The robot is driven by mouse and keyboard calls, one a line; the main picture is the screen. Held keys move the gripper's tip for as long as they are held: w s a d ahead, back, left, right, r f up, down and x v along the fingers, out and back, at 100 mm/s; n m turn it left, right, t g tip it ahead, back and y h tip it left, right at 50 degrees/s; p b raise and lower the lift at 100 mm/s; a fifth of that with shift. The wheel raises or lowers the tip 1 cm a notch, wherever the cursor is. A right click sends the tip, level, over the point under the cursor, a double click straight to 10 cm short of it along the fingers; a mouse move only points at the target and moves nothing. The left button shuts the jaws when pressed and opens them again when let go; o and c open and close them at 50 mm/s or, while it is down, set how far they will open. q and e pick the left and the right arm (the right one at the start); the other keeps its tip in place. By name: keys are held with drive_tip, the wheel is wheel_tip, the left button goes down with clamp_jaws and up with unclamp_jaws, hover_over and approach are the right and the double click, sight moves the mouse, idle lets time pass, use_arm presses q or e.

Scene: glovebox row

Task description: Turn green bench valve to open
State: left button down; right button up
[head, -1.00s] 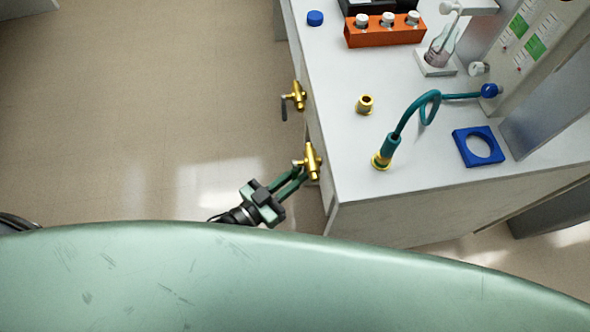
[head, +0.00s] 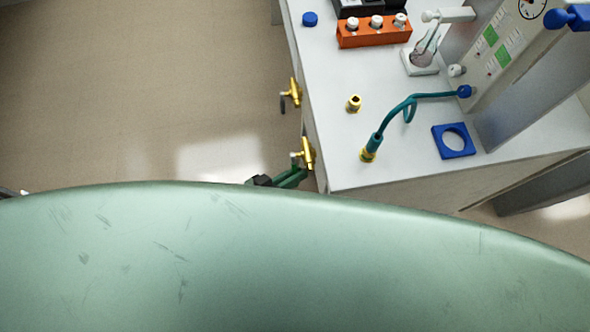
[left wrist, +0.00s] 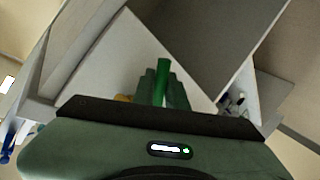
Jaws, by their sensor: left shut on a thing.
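A near brass valve (head: 307,154) sits on the left side of the white bench. My left gripper (head: 296,174) is just below it in the head view, mostly hidden behind my own green body. In the left wrist view a bright green valve handle (left wrist: 162,78) stands between the dark green fingers, and the gripper is shut on it. A bit of brass (left wrist: 124,98) shows beside the fingers. I cannot tell the handle's angle to the valve body. My right gripper is not in view.
A second brass valve (head: 293,93) with a dark handle is farther along the bench side. The bench top (head: 340,137) holds a teal hose (head: 388,120), a blue square ring (head: 438,147) and an orange rack (head: 350,39). The floor (head: 130,90) left of the bench is clear.

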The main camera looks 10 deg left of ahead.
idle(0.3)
use_arm(q)
drive_tip(key=c, duration=1.4)
unclamp_jaws()
drive_tip(key=shift+c, duration=0.2)
drive_tip(key=v, duration=0.7)
drive_tip(key=shift+s+a+b, duration=0.2)
drive_tip(key=shift+a+b, duration=0.1)
drive_tip(key=shift+b, duration=0.1)
drive_tip(key=shift+r, duration=0.1)
